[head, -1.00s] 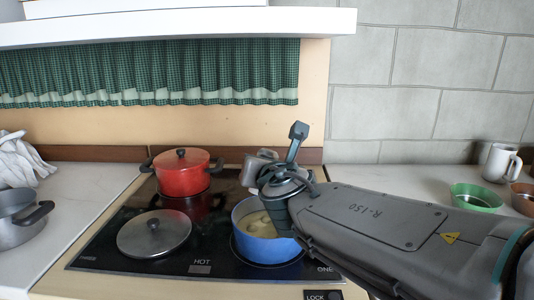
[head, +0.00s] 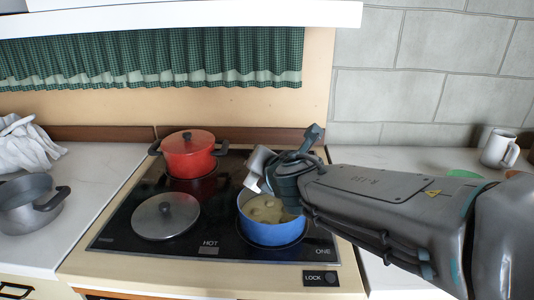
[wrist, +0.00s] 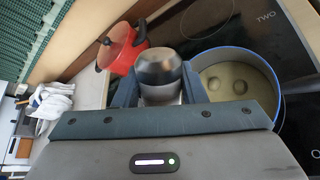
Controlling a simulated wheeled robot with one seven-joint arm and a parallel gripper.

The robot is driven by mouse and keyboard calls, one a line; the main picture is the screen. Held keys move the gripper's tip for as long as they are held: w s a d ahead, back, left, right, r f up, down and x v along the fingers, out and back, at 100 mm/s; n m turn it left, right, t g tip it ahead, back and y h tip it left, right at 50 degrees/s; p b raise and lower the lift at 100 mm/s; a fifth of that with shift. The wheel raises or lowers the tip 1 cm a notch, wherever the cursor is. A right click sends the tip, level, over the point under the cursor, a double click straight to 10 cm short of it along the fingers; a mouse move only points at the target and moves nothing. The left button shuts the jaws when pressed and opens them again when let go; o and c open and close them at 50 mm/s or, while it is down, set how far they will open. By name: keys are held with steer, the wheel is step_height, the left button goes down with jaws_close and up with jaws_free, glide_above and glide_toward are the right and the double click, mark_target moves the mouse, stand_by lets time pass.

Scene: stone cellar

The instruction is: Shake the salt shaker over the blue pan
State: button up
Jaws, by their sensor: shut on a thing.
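The blue pan (head: 272,232) stands on the front right of the black cooktop, with pale yellowish food and rounded lumps inside. It also shows at the right in the wrist view (wrist: 281,108). The shaker's holes cannot be made out.
A red pot (head: 188,158) stands at the back left of the cooktop (head: 225,215), with a steel lid (head: 166,216) in front. A grey pot (head: 28,205) and white cloth (head: 25,145) lie left. A shelf (head: 200,20) overhangs.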

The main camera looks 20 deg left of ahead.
steer(key=shift+s+a+f+m+g+y+p, duration=0.15)
steer(key=shift+m+g+p, duration=0.4)
steer(key=shift+p, duration=0.5)
steer(key=shift+d+m+g+y+p, duration=0.15)
steer(key=shift+m+g+p, duration=0.35)
steer(key=shift+p, duration=0.5)
steer(key=m+g+p, duration=0.1)
steer(key=m+g+y+p, duration=0.1)
steer(key=p, duration=0.1)
steer(key=shift+s+a+f, duration=0.2)
steer(key=shift+f, duration=0.2)
steer(key=m+g+p, duration=0.1)
steer(key=p, duration=0.1)
steer(key=m+g+y+p, duration=0.1)
steer(key=g+p, duration=0.1)
steer(key=p, duration=0.1)
steer(key=shift+w+d+f+m+y, duration=0.1)
steer(key=shift+f+m+y, duration=0.2)
steer(key=shift+f, duration=0.1)
steer(key=shift+f+m+g+y+p, duration=0.3)
steer(key=shift+m+g+y+p, duration=0.2)
steer(key=shift+p, duration=0.5)
step_height(320, 180, up, 3)
steer(key=p, duration=0.3)
step_height(320, 180, down, 3)
steer(key=shift+f+b, duration=0.2)
steer(key=shift+b, duration=0.9)
steer(key=shift+r, duration=0.15)
